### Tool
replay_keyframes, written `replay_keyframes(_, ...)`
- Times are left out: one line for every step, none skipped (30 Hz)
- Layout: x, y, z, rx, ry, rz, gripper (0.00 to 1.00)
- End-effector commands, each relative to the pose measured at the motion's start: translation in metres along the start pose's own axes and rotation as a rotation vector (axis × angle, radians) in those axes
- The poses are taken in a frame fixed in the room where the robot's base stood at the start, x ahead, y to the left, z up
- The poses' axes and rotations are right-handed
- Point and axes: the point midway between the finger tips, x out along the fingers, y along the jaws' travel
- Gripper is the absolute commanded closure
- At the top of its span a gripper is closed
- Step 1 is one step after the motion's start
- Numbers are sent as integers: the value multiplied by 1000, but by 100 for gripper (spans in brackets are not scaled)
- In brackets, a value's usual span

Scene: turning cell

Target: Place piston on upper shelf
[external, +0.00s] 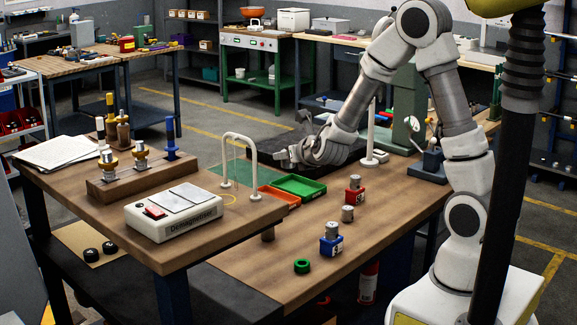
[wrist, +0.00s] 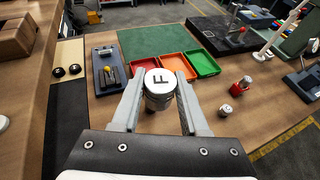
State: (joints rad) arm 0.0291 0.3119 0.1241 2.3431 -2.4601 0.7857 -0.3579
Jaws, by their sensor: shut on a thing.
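My gripper (external: 290,157) is above the work table, behind the white arch in the external view. In the wrist view its jaws (wrist: 160,78) are shut on a grey metal piston (wrist: 160,97) with a white top marked "F". In the external view the held piston cannot be made out. The upper shelf (external: 240,222) is the raised wooden deck at the left, to the left of my gripper. Other metal pistons stand on the lower table: one on a blue block (external: 331,244), one on a red block (external: 354,194), and one bare (external: 348,213) between them.
A demagnetizer (external: 175,215), the white arch (external: 250,140), a wooden holder with gauges (external: 140,170) and papers (external: 62,153) occupy the upper shelf. A green tray (external: 298,186) and an orange tray (external: 280,197) lie beside it. A green ring (external: 302,266) lies on the lower table.

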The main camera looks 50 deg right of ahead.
Motion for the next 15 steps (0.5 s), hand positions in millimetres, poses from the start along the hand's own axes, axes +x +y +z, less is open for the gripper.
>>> replay_keyframes(-7,21,9,-27,4,65,100)
replay_keyframes(-8,32,9,-41,3,103,100)
replay_keyframes(-9,46,8,-60,3,149,100)
replay_keyframes(-8,56,8,-72,3,180,100)
replay_keyframes(-8,64,8,-84,3,209,100)
replay_keyframes(-6,75,7,-98,4,244,100)
replay_keyframes(-5,82,8,-108,2,269,100)
replay_keyframes(-3,89,8,-118,2,292,100)
replay_keyframes(-1,96,9,-128,1,319,100)
replay_keyframes(2,101,10,-136,1,338,100)
replay_keyframes(4,106,11,-143,1,357,100)
replay_keyframes(7,112,12,-152,1,379,100)
replay_keyframes(8,115,13,-157,1,392,100)
replay_keyframes(10,117,13,-161,2,399,100)
replay_keyframes(11,119,15,-165,0,410,100)
